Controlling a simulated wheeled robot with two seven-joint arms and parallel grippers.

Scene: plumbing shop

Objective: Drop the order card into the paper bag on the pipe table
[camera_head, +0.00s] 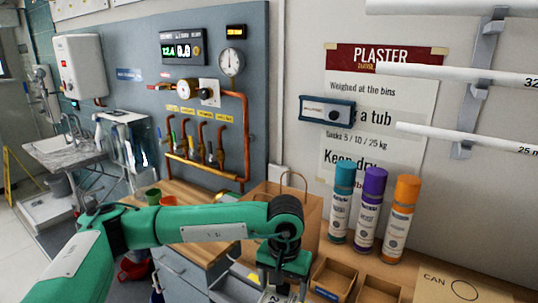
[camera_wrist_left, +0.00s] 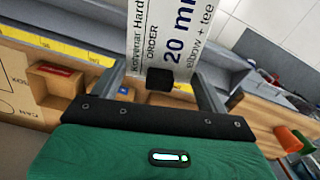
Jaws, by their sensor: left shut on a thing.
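The order card (camera_wrist_left: 176,38) is white, printed "ORDER" and "20 mm elbow + tee", and stands out from the jaws of my left gripper (camera_wrist_left: 165,80) in the left wrist view. The gripper is shut on it. In the head view my left gripper (camera_head: 280,287) is low at the bottom centre, pointing down, with its fingertips mostly hidden. The brown paper bag (camera_head: 309,207), with a looped handle, stands against the wall behind my left wrist, which hides part of it. The gripper appears in front of the bag. My right gripper is out of view.
Teal (camera_head: 341,200), purple (camera_head: 370,210) and orange (camera_head: 401,219) spray cans stand right of the bag. Small wooden bins (camera_head: 333,279) sit in front of them. A cardboard piece marked "CAN" (camera_head: 455,290) is at lower right. Copper pipework (camera_head: 243,135) is on the wall at left.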

